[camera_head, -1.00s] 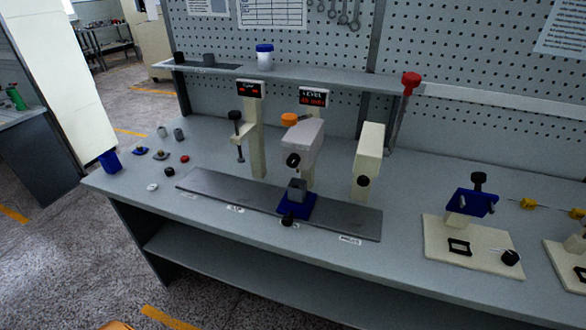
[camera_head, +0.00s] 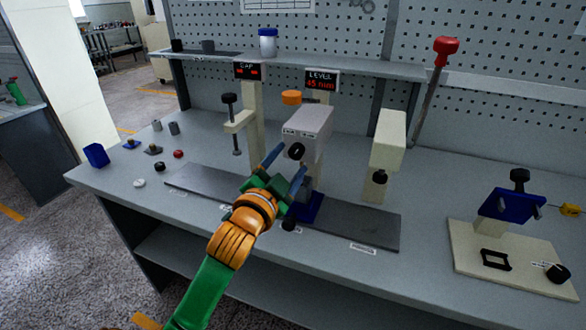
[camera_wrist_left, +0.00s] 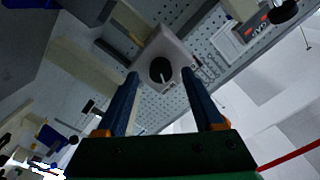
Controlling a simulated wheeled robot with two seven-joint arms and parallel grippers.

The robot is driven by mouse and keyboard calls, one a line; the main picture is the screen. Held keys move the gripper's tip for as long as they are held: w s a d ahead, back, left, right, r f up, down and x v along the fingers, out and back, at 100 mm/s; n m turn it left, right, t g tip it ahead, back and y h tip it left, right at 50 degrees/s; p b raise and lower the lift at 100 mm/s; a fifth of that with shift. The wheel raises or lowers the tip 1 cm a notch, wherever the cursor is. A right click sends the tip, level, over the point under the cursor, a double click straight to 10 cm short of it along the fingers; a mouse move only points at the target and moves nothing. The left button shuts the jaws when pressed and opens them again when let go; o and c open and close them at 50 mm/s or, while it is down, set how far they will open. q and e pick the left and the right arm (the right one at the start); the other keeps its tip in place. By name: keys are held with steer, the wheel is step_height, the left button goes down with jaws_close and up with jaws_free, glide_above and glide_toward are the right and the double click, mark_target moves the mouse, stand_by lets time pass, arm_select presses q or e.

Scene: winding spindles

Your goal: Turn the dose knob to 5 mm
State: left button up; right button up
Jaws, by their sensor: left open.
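The dose knob (camera_head: 296,151) is a black round knob on the front of the light grey dispenser head (camera_head: 311,122). In the left wrist view the knob (camera_wrist_left: 161,70) shows a pale pointer line. My left gripper (camera_head: 286,164) is open, its blue fingers raised toward the knob. In the left wrist view the knob appears between the fingertips of my left gripper (camera_wrist_left: 160,75); I cannot tell whether they touch it. The LEVEL display (camera_head: 321,80) shows red digits that look like 45 mm. My right gripper is not in view.
A blue block (camera_head: 308,208) sits under the dispenser on the dark rail (camera_head: 360,228), partly hidden by my gripper. A cream post with a black knob (camera_head: 387,145) stands to the right. The CAP press (camera_head: 238,122) stands to the left. Small parts lie at the bench's left end.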

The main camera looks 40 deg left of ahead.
mark_target(297, 151)
arm_select(q)
steer(key=x, duration=0.2)
steer(key=shift+w+r, duration=0.1)
steer(key=shift+w, duration=0.2)
jaws_close()
